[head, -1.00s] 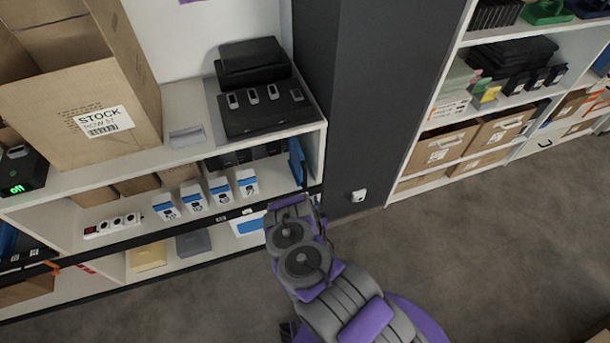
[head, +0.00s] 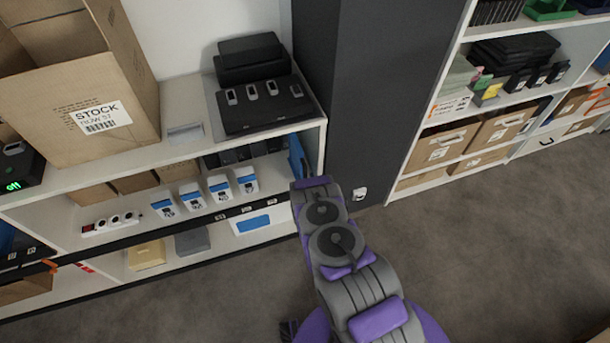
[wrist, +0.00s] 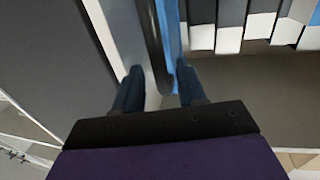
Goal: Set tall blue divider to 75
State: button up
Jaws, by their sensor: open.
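The tall blue divider (head: 297,157) stands upright at the right end of the middle shelf, close to the side wall, in the head view. In the wrist view the blue divider (wrist: 173,30) runs down between my two fingers, its lower end near the fingertips. My gripper (wrist: 157,76) is open, with one finger on each side of the divider's line. I cannot tell how far the fingers reach over it, or whether either touches. In the head view my arm hides the fingers.
The white shelf side wall (wrist: 112,35) is close beside the left finger. Several white-and-blue boxes (head: 219,189) stand left of the divider on that shelf. A dark pillar (head: 375,90) rises right of the shelf. Grey floor (head: 500,230) is clear at the right.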

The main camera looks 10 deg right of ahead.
aim_at(305, 174)
jog(key=shift+w+b, duration=0.35)
jog(key=shift+w, duration=1.25)
grip_shut()
